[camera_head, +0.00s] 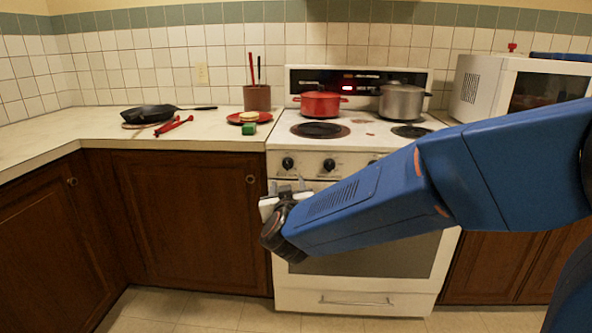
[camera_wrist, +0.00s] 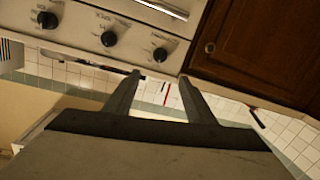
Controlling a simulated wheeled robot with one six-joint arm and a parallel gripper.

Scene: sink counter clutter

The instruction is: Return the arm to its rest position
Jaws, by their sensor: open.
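My arm reaches in from the right in the head view, in front of the stove (camera_head: 325,272). My gripper (camera_head: 285,187) is at its far end, in front of the stove's left knobs and below the counter's height. In the wrist view my gripper (camera_wrist: 160,75) shows two fingers spread apart with nothing between them. The wrist picture is turned over, with the stove knobs (camera_wrist: 108,38) and a brown cabinet door (camera_wrist: 245,45) at the top. The gripper touches nothing that I can see.
The counter (camera_head: 60,148) holds a black pan (camera_head: 150,113), red tongs (camera_head: 174,125), a red plate (camera_head: 262,117), a green block (camera_head: 249,129) and a utensil crock (camera_head: 257,97). A red pot (camera_head: 320,104) and a grey pot (camera_head: 401,101) stand on the stove. A microwave (camera_head: 490,85) is at right.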

